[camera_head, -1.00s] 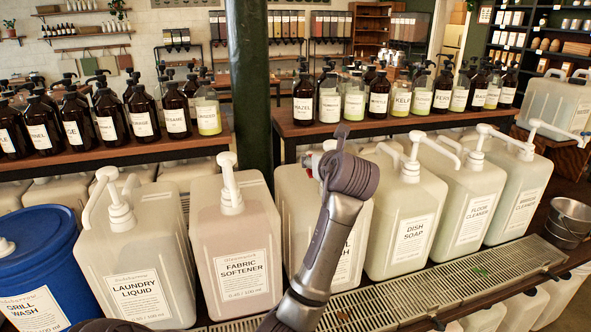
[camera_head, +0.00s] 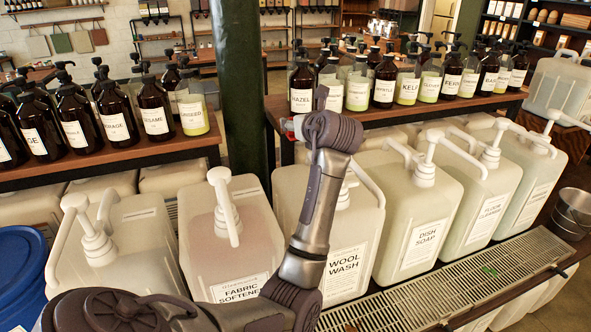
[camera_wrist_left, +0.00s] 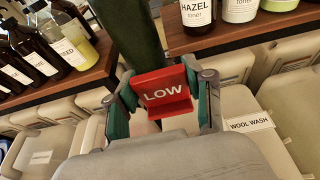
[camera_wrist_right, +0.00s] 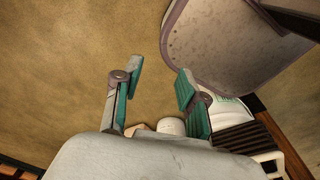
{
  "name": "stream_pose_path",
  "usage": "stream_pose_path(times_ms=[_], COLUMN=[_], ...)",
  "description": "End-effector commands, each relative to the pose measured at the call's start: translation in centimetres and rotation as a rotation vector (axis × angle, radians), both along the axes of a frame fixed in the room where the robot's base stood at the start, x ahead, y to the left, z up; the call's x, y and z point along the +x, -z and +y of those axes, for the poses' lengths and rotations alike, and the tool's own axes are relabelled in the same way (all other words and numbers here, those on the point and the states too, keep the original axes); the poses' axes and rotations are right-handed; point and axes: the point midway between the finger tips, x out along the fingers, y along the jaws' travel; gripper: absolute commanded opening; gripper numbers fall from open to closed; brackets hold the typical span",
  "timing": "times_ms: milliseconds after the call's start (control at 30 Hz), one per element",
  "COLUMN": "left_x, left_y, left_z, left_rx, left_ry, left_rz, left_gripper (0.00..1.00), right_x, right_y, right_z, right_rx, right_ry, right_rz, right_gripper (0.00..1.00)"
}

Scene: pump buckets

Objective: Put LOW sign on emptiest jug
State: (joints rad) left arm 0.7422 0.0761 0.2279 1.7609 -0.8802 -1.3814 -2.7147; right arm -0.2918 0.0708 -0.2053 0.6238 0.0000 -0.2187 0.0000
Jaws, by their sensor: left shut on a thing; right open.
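My left gripper in the left wrist view (camera_wrist_left: 160,95) is shut on the red LOW sign (camera_wrist_left: 166,91), held above the jugs. In the head view only a red edge of the sign (camera_head: 288,127) shows by my wrist, near the wool wash jug (camera_head: 350,262). Also in the row are a jug with a covered label (camera_head: 125,235), the fabric softener jug (camera_head: 205,255), the dish soap jug (camera_head: 420,230), the floor cleaner jug (camera_head: 486,210) and a far-right jug (camera_head: 535,185). Fill levels are hard to tell. My right gripper (camera_wrist_right: 160,77) is open and empty.
A blue barrel (camera_head: 22,275) stands at the left. A green post (camera_head: 243,95) rises behind the jugs, between shelves of bottles (camera_head: 75,165). A drip grate (camera_head: 455,285) runs in front, with a metal bucket (camera_head: 570,212) at the right.

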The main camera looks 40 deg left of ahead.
Motion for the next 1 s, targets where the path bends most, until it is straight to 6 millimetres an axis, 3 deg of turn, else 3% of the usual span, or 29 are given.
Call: stream_pose_path(times_ms=[133,300,633,800,1000], left_x=[-0.1,-0.1,-0.1,-0.1,0.0], left_y=[4.2,8.0,11.1,13.5,13.9], left_z=[-0.1,0.0,0.0,-0.1,0.0], left_rx=[-0.002,-0.002,-0.001,-0.001,0.001], left_ry=[0.002,0.001,0.002,0.002,0.001], left_rz=[0.009,0.005,0.002,0.003,-0.001], left_gripper=[0.2,0.2,0.2,0.2,0.2], right_x=[-1.0,-1.7,-0.8,-0.7,-0.7], right_y=[-1.1,-1.8,-2.2,-2.6,-2.6], right_z=[-1.9,-2.5,0.1,-0.2,-0.7], right_rx=[-0.024,-0.031,0.001,-0.002,-0.009], right_ry=[0.003,0.003,0.004,0.001,0.0], right_rz=[0.015,0.026,0.011,0.011,0.01], right_gripper=[0.42,0.42,0.42,0.42,0.42])
